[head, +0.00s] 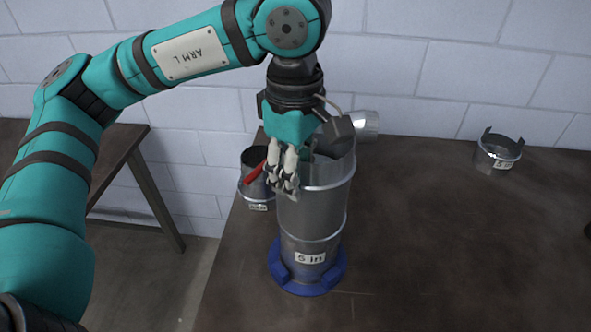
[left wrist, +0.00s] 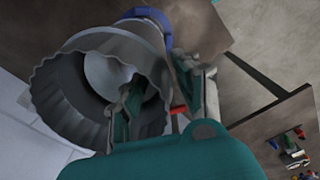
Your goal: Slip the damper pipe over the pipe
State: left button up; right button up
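A tall grey metal pipe stack (head: 322,215) stands upright in a blue base ring (head: 308,288), with a "5 in" label low on it. The upper section seems to be the damper pipe (head: 325,190); a seam ring separates it from the pipe (head: 327,250) below. In the left wrist view, the damper pipe (left wrist: 68,95) shows a wavy rim and a round plate inside. My left gripper (head: 293,180) is at its rim, one finger inside and one outside. Whether the fingers press the wall is unclear. My right gripper is not seen.
A short dark-mouthed metal collar (head: 257,190) stands left of the stack, with a red part near it. A light metal duct piece (head: 364,124) is behind. Another short collar with tabs (head: 497,155) sits far right. The brown table (head: 450,240) is clear at right.

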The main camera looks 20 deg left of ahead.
pick_arm(q)
notch_tip(320, 180, up, 12)
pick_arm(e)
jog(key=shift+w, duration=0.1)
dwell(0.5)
pick_arm(q)
jog(key=shift+s, duration=0.15)
dwell(0.4)
